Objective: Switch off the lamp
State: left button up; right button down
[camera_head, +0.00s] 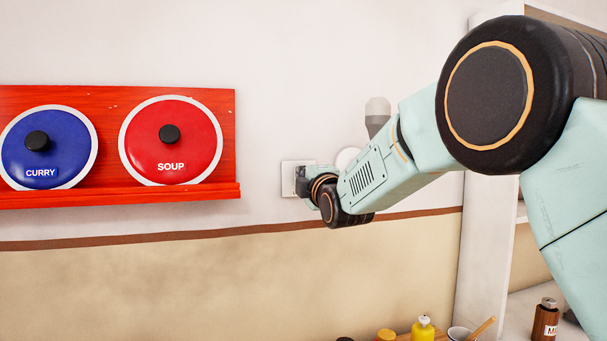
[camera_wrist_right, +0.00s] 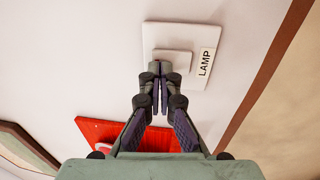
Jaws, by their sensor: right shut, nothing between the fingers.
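The white switch plate (camera_head: 287,182) is on the wall to the right of the red rack. In the right wrist view the same plate (camera_wrist_right: 207,36) carries a LAMP label (camera_wrist_right: 205,62) and a pale rocker (camera_wrist_right: 174,57). My right gripper (camera_wrist_right: 160,70) is shut and empty, with its tips at the rocker's lower edge. I cannot tell whether they touch it. In the head view the right gripper (camera_head: 302,180) covers the plate's right part. A grey wall lamp (camera_head: 377,106) shows partly behind my right arm. I cannot tell whether it is lit. My left gripper is not in view.
A red rack (camera_head: 110,190) holds a blue CURRY lid (camera_head: 70,150) and a red SOUP lid (camera_head: 195,140). A white shelf unit (camera_head: 485,220) stands at the right. A yellow bottle (camera_head: 423,328) and a brown jar (camera_head: 545,322) stand below. The wall below the rack is clear.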

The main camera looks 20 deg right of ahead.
jog(key=shift+w+d, duration=0.1)
jog(key=shift+w+r, duration=0.15)
jog(key=shift+w, duration=0.1)
dwell(0.3)
jog(key=shift+s+p, duration=0.15)
jog(key=shift+p, duration=0.15)
